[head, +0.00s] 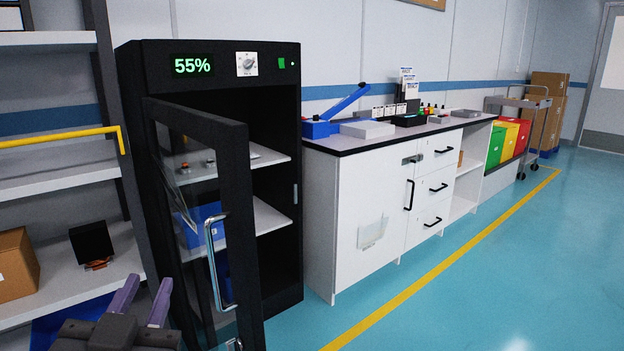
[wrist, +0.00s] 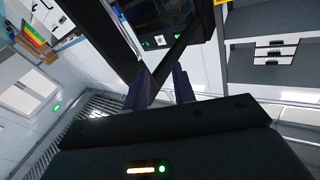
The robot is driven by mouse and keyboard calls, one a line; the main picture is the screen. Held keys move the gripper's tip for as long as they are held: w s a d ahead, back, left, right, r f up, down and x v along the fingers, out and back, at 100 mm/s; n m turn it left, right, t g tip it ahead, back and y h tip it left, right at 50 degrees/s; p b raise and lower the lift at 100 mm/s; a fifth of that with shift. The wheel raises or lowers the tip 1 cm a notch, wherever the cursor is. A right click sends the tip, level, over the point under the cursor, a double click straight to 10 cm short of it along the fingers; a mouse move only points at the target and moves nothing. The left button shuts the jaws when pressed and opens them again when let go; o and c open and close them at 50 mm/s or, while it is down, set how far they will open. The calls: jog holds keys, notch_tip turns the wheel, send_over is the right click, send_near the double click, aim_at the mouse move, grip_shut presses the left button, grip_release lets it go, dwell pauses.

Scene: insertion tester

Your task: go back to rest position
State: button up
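My gripper (head: 147,286) is at the lower left of the head view, in front of the shelf and left of the black cabinet's open door. Its two purple fingers are apart, with nothing seen between them. In the wrist view my gripper (wrist: 158,78) also shows both fingers spread and empty. The black cabinet (head: 220,52) has a green 55% display, and its glass door (head: 208,125) stands open toward me. The cabinet also shows in the wrist view (wrist: 190,42), tilted, beyond the fingers.
A shelf rack (head: 60,182) at left holds a cardboard box (head: 17,262) and a black item (head: 91,242). A white counter (head: 340,215) stands right of the cabinet, with colored bins (head: 512,138) farther back. The blue floor (head: 480,270) is clear at right.

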jog(key=w+d+r+n+g+y, duration=0.1)
jog(key=w+d+n+g+y, duration=0.1)
jog(key=w+d+n+y, duration=0.45)
jog(key=w+d+f+m+g+h, duration=0.1)
jog(key=w+d+f+g+h, duration=0.1)
jog(key=d+f+g, duration=0.3)
jog(key=s+d+f+m+g+h, duration=0.1)
jog(key=s+d+f+g+h, duration=0.1)
jog(key=d, duration=0.5)
jog(key=s+d+f+m+g+h, duration=0.2)
jog(key=s+d+f, duration=0.3)
jog(key=d, duration=0.3)
jog(key=s+d+f+m+g+h, duration=0.1)
jog(key=s+d+f+g+h, duration=0.1)
jog(key=d+f, duration=0.4)
jog(key=shift+s+d+h, duration=0.45)
jog(key=shift+s+d, duration=0.6)
jog(key=shift+d, duration=0.15)
jog(key=shift+a+f+m, duration=0.1)
jog(key=shift+m, duration=0.15)
